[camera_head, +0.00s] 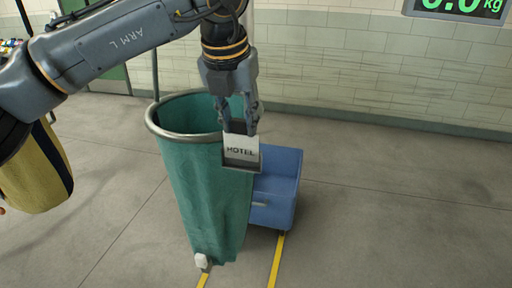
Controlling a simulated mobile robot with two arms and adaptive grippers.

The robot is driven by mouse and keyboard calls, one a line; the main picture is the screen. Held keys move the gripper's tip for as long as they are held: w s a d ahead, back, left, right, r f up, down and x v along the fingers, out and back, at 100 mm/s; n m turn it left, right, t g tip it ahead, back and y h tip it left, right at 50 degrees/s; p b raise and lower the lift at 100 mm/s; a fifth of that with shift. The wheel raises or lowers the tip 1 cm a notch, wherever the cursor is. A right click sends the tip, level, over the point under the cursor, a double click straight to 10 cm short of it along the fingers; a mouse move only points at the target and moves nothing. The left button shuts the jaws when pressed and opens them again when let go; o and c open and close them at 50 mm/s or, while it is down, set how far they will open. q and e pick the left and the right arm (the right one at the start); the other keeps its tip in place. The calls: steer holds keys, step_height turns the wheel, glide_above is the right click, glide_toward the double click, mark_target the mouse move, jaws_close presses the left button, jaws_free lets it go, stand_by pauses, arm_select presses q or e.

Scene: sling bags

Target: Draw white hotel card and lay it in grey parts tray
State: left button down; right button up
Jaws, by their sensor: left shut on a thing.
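My left gripper (239,130) points down in front of the right rim of a green bag. It is shut on a white card (240,145) marked "HOTEL", held by its upper edge. A dark grey, shallow, framed shape (241,163) lies right at the card's lower part. It may be the grey parts tray or a dark band of the card; I cannot tell, nor whether the two touch. My right gripper is not in view.
The tall green bag (203,185) hangs open from a round metal ring (180,136). A blue bin (275,195) stands behind it at right. A yellow and black bag (35,175) is at far left. Yellow lines (276,262) mark the floor. The right floor is clear.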

arm_select(q)
steer(key=shift+w+d+r+p, duration=0.15)
steer(key=shift+r+p, duration=0.8)
steer(key=shift+r, duration=0.75)
steer(key=shift+r+p, duration=0.4)
steer(key=shift+r, duration=0.3)
steer(key=shift+r+p, duration=1.4)
steer(key=shift+r, duration=0.6)
steer(key=shift+f, duration=0.1)
